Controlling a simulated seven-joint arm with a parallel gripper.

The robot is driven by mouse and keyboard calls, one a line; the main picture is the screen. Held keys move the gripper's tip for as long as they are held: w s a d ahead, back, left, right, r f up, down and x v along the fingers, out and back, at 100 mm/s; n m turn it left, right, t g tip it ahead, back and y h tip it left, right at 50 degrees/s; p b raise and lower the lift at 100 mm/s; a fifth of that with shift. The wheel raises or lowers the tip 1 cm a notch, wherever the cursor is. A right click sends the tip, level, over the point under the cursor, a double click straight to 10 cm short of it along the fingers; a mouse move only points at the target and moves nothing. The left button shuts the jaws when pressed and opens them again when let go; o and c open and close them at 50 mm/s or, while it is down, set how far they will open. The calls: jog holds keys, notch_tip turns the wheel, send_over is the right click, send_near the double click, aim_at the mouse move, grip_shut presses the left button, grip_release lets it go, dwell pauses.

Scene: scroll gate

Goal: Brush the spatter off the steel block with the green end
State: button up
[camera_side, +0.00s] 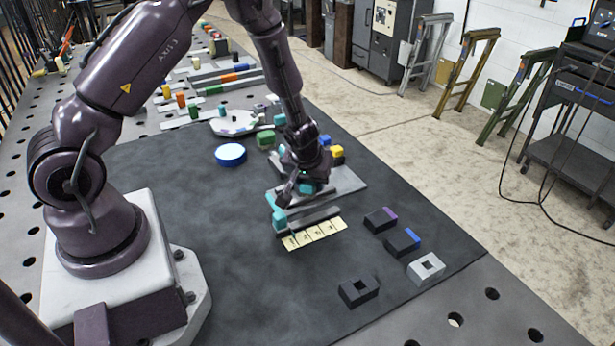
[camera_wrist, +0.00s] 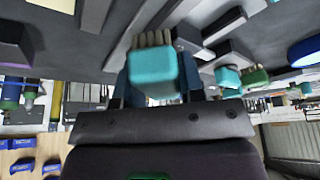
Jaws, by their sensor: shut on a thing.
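My gripper (camera_side: 308,182) is shut on a teal brush (camera_wrist: 153,72). In the wrist view its pale bristles (camera_wrist: 153,39) point away from my wrist. In the side view the gripper is low over the grey steel pieces (camera_side: 345,182) on the dark mat, and hides part of them. I cannot tell whether the bristles touch anything. Dark blocks with a purple end (camera_side: 381,219) and a blue end (camera_side: 403,242) lie to the right. A green piece (camera_side: 265,139) stands behind the gripper; I cannot tell whether it is a block's end. No spatter can be made out.
A teal piece (camera_side: 278,213) stands by a row of pale labels (camera_side: 318,233). A light block (camera_side: 426,268) and a dark block (camera_side: 359,290), both with square holes, lie at the front. A blue disc (camera_side: 230,154) lies further back. The mat's front left is clear.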

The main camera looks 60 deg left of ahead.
jog(key=shift+r, duration=3.65)
jog(key=shift+a, duration=0.1)
jog(key=s+a+f+n+g, duration=0.1)
jog(key=s+a+f+n, duration=0.15)
jog(key=s+a, duration=0.45)
jog(key=n+g+y, duration=0.1)
jog(key=n+g, duration=0.1)
jog(key=n, duration=0.4)
send_over(246, 182)
jog(key=d, duration=0.1)
jog(key=f, duration=0.1)
jog(key=shift+n, duration=0.25)
jog(key=shift+d+f, duration=0.1)
jog(key=shift+f, duration=3.65)
jog(key=shift+f, duration=0.2)
